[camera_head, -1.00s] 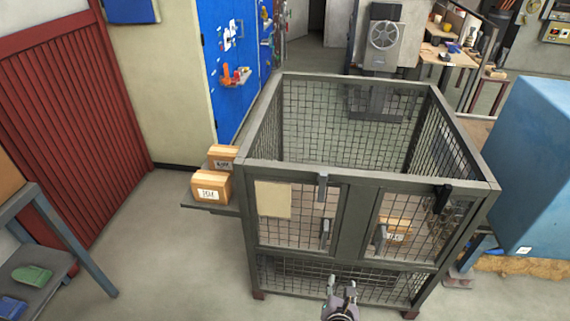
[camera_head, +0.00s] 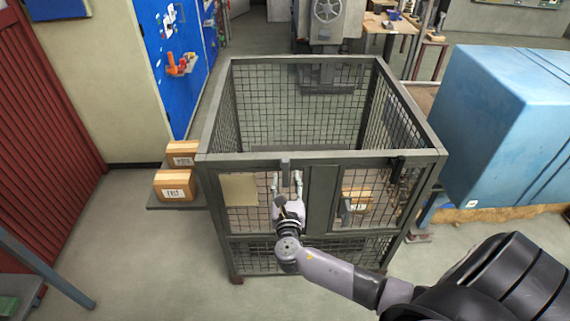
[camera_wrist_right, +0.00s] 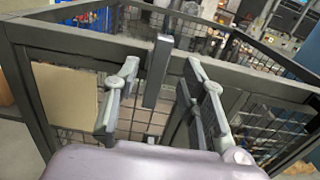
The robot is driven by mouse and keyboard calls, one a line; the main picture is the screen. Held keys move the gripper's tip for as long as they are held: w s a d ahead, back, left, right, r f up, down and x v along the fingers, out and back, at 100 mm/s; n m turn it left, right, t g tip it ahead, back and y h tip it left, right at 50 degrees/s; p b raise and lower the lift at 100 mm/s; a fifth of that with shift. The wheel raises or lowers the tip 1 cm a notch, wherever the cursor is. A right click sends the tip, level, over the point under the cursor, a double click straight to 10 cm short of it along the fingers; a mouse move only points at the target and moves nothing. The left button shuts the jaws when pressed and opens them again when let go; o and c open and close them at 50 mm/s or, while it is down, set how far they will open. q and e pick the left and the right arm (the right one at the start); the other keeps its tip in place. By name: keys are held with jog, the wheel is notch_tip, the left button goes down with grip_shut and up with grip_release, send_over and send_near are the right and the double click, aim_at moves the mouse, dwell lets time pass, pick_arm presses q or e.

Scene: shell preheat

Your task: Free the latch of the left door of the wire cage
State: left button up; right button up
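The wire cage (camera_head: 208,190) stands in the middle of the head view. Its left door bears a beige plate (camera_head: 238,190). The left door's latch (camera_head: 285,164) is a grey upright bar hanging over the top rail. It also shows in the right wrist view (camera_wrist_right: 157,75). My right gripper (camera_head: 287,179) is open in front of the left door, its fingers pointing up at the latch. In the wrist view the latch appears between the two fingers of the right gripper (camera_wrist_right: 161,68), with a gap on either side. Whether they touch it in depth is unclear. My left gripper is not in view.
The right door has a dark latch (camera_head: 397,168) on the same rail. A cardboard box (camera_head: 357,199) sits inside the cage. Two boxes, one in front (camera_head: 174,185), rest on a side shelf at the left. A large blue block (camera_head: 520,130) stands close on the right.

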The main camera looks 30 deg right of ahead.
aim_at(286, 169)
jog(key=x, duration=0.6)
jog(key=shift+w+d, duration=0.1)
jog(key=shift+w, duration=0.05)
grip_shut()
dwell(0.4)
